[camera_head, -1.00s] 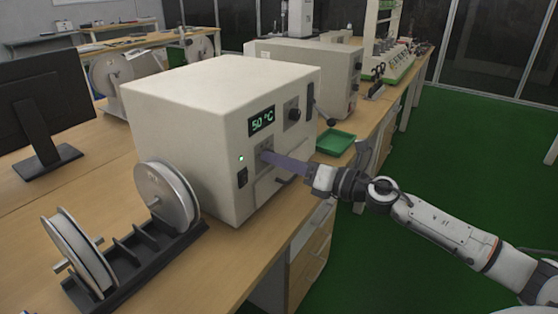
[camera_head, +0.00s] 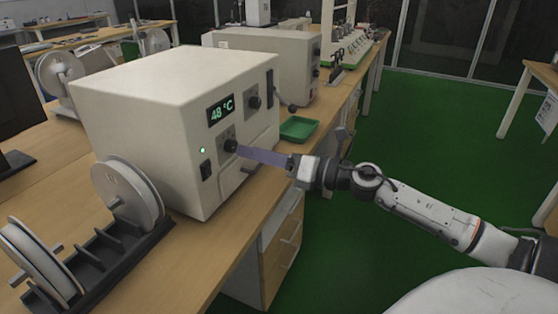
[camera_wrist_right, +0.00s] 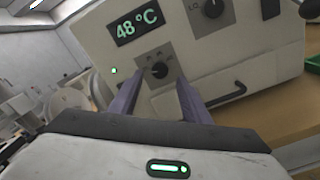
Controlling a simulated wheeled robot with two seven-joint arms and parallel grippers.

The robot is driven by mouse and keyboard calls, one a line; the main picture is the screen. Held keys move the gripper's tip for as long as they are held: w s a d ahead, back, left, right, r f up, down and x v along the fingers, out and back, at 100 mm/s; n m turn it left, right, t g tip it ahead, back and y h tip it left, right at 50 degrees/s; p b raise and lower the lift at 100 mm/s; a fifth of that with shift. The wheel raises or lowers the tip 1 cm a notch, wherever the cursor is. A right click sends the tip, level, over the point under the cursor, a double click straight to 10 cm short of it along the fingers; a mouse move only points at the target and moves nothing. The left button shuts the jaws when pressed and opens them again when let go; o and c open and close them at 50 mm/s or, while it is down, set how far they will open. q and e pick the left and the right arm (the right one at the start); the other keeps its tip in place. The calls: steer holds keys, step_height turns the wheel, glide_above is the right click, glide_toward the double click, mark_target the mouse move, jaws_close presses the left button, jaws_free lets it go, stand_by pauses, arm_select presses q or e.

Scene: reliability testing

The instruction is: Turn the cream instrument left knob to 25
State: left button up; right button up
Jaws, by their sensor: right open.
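The cream instrument (camera_head: 150,125) stands on the wooden bench, its front panel facing my right arm. Its green display (camera_head: 221,110) reads 48 °C. The black left knob (camera_head: 231,146) sits below the display, and it also shows in the right wrist view (camera_wrist_right: 159,70) on a grey square dial plate. My right gripper (camera_head: 243,151) is at the panel by this knob. In the right wrist view the two purple fingers (camera_wrist_right: 157,86) are apart, with the knob framed between their tips and gaps on both sides. Whether the tips reach around the knob is unclear. My left gripper is out of view.
A second knob (camera_head: 253,103) is up and right of the left one. A handle (camera_wrist_right: 228,95) is low on the panel. A black switch (camera_head: 206,171) is left of the knob. A green tray (camera_head: 299,129) and a spool rack (camera_head: 100,256) flank the instrument.

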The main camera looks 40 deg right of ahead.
steer(key=v, duration=0.6)
steer(key=shift+s, duration=0.2)
stand_by(0.4)
